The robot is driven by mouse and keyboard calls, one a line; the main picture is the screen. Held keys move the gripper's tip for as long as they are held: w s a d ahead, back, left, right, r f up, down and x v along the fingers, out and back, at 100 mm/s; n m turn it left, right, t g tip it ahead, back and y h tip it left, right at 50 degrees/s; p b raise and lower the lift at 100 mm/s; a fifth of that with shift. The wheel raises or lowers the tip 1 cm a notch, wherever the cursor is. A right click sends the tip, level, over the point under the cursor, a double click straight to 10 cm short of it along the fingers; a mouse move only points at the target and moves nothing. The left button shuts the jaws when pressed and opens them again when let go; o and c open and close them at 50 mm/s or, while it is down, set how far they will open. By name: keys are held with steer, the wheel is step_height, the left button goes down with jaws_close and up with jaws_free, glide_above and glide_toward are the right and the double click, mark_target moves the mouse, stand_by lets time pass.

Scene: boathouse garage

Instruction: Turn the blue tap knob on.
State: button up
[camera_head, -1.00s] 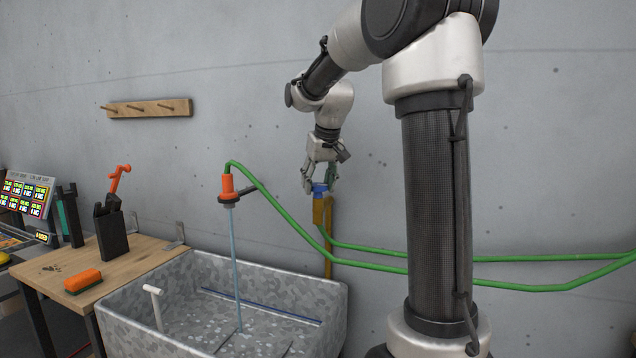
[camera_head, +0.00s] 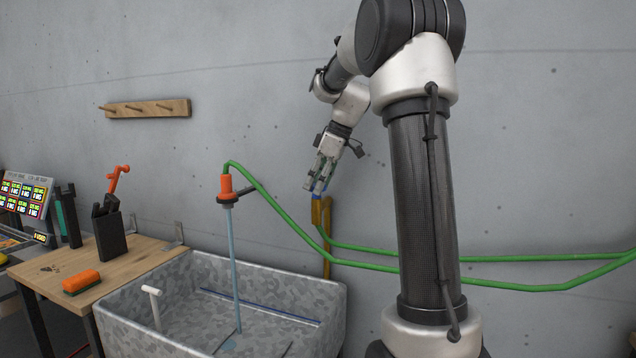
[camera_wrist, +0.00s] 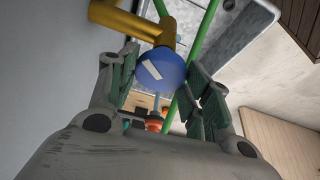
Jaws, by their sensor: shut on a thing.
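The blue tap knob (camera_wrist: 161,69) is round with a slanted white mark and sits on a brass-yellow tap pipe (camera_wrist: 130,22). In the head view only a little of the knob (camera_head: 318,195) shows, on top of the yellow pipe (camera_head: 317,213). My gripper (camera_head: 321,189) is at the knob from above, tilted. In the wrist view its fingers stand on both sides of the knob, shut on it. A pale blue stream of water (camera_head: 234,270) runs from the orange nozzle (camera_head: 227,185) down into the grey basin.
The grey basin (camera_head: 335,305) stands below and left of the tap. Green hoses (camera_head: 480,286) run along the wall. A wooden table (camera_head: 140,258) with an orange brush (camera_head: 81,281) and a black holder (camera_head: 110,236) is at the left. A peg rail (camera_head: 147,108) hangs above.

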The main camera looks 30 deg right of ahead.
steer(key=shift+n+g, duration=0.3)
steer(key=shift+n, duration=0.7)
steer(key=shift+y, duration=0.3)
steer(key=o, duration=1)
steer(key=v, duration=1.2)
